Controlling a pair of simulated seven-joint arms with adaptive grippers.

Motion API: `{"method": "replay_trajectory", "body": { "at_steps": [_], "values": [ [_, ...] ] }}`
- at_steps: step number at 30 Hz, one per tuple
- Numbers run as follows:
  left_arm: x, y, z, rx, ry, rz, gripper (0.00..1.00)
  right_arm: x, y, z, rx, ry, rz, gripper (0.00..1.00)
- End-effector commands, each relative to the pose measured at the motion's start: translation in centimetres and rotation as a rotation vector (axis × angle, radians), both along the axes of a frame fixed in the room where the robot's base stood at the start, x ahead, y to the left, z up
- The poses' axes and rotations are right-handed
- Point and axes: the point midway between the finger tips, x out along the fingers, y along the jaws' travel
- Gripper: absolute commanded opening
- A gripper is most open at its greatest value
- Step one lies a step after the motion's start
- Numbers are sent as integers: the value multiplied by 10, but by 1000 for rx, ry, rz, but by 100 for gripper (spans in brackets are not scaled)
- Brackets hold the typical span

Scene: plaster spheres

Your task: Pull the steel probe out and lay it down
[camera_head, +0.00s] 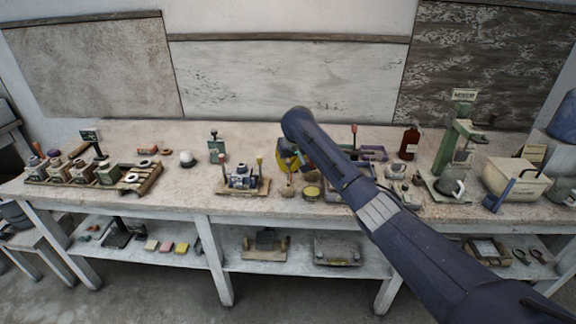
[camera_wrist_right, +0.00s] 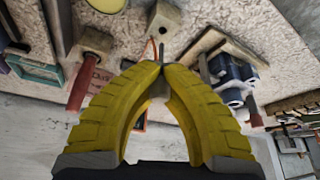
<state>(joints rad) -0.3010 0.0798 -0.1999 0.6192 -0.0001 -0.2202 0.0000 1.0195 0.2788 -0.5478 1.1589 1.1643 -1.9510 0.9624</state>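My right gripper (camera_head: 290,160) is over the middle of the workbench, partly hidden by my own arm. In the right wrist view its yellow fingers (camera_wrist_right: 153,68) come together at the tips around a thin grey rod, which looks like the steel probe (camera_wrist_right: 162,50). The rod sticks out a little past the fingertips. Beyond it is a pale block (camera_wrist_right: 166,20) with a dark hole in its face; the rod's tip appears apart from this hole. A thin orange-red wire (camera_wrist_right: 150,48) runs beside the rod. My left gripper is in neither view.
A board with a blue-and-silver device (camera_head: 242,178) stands left of the gripper. A white sphere (camera_head: 187,158) sits farther left, near a wooden tray (camera_head: 135,180). A green stand (camera_head: 450,150) and brown bottle (camera_head: 409,143) are at right. Bare bench top (camera_head: 205,185) lies left of the device.

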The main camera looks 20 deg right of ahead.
Motion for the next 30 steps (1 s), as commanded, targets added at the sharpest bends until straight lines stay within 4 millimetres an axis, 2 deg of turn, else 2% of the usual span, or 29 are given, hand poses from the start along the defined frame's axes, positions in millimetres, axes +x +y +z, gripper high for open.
{"method": "replay_trajectory", "body": {
  "at_steps": [15, 30],
  "values": [
    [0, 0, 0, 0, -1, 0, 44, 0, 0, -40, 0, 1, 0, 0],
    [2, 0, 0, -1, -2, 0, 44, 0, 0, -50, 1, 0, -1, 0]
  ]
}}
